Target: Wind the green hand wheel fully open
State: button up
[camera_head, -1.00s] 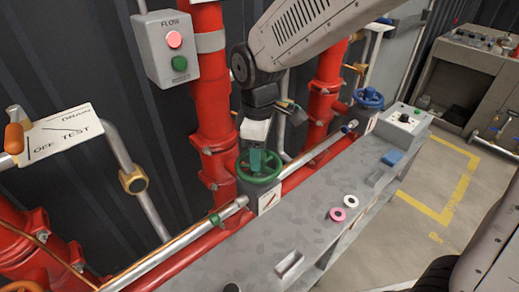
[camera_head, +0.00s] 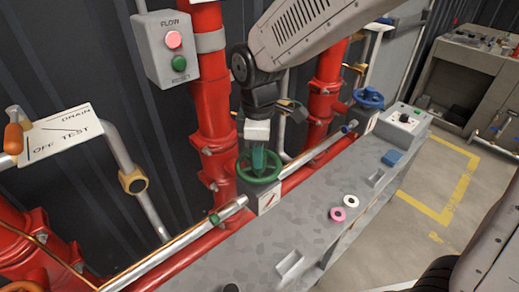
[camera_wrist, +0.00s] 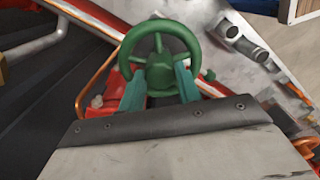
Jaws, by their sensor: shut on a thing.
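The green hand wheel (camera_head: 272,178) sits on a valve on the pipe run, at the middle of the head view. In the wrist view the green hand wheel (camera_wrist: 128,45) shows its rim, spokes and hub at upper centre. My gripper (camera_head: 258,160) points down onto the wheel from above. Its two green fingers show in the wrist view (camera_wrist: 159,84), one on each side of the hub, and it is shut on the wheel. The exact contact of the fingertips is partly hidden. A small plate with a red mark (camera_head: 269,200) is beside the wheel.
A grey FLOW box (camera_head: 165,47) with red and green buttons hangs at upper left. Red vertical pipes (camera_head: 211,110) stand close behind my gripper. A blue hand wheel (camera_head: 369,98) is further right. Pink (camera_head: 338,214) and white (camera_head: 350,201) rings lie on the grey bench (camera_head: 240,250).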

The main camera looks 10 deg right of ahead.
jog(key=n, duration=0.4)
jog(key=shift+n, duration=0.9)
jog(key=n, duration=0.4)
jog(key=shift+n, duration=1.2)
